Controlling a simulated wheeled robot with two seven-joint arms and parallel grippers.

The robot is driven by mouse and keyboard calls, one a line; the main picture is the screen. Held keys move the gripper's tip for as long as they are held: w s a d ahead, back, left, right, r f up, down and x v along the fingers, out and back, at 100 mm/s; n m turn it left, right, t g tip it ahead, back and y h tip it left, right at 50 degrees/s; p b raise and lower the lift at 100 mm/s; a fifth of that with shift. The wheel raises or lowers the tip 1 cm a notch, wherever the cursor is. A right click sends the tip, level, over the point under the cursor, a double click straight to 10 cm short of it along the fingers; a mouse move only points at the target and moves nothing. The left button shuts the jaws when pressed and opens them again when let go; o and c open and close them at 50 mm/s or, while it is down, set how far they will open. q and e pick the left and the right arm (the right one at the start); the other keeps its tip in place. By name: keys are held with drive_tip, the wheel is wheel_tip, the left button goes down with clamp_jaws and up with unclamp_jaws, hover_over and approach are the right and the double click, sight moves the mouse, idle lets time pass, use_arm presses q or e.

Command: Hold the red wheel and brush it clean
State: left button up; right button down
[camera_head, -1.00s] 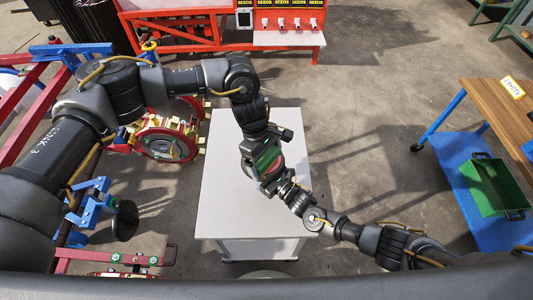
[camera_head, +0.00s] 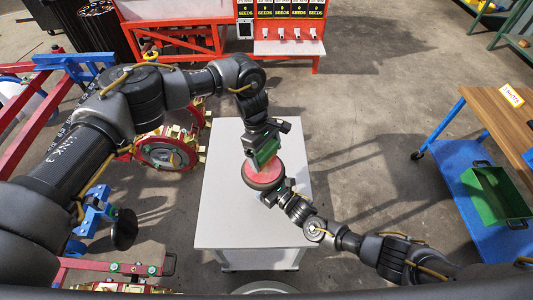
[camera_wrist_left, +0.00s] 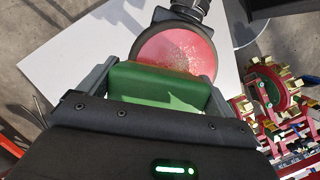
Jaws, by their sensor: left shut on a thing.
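The red wheel (camera_head: 257,178) has a dark rim and is held above the grey table. It also shows in the left wrist view (camera_wrist_left: 170,47), where pale and brownish specks lie on its red face. My right gripper (camera_head: 277,190) is at the wheel's near right rim and appears closed on it; its fingertips are partly hidden. My left gripper (camera_head: 264,152) is shut on a green block-shaped brush (camera_wrist_left: 158,85). The brush is right at the wheel, overlapping its lower part in the wrist view. I cannot tell whether they touch; the bristles are hidden.
The grey table (camera_head: 222,215) below is otherwise bare. Red-and-blue planter frames with another red wheel (camera_head: 167,153) stand at left. A red seed stand (camera_head: 290,30) is at the back. At right, a wooden-topped blue cart (camera_head: 450,165) holds a green bin (camera_head: 497,195).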

use_arm(q)
drive_tip(key=shift+s, duration=3.15)
drive_tip(key=shift+s+a, duration=0.1)
drive_tip(key=shift+a, duration=0.25)
drive_tip(key=shift+w+a, duration=0.15)
drive_tip(key=shift+w, duration=3.6)
drive_tip(key=shift+s, duration=3.55)
drive_tip(key=shift+s+r, duration=0.15)
drive_tip(key=shift+s, duration=0.05)
wheel_tip(320, 180, up, 8)
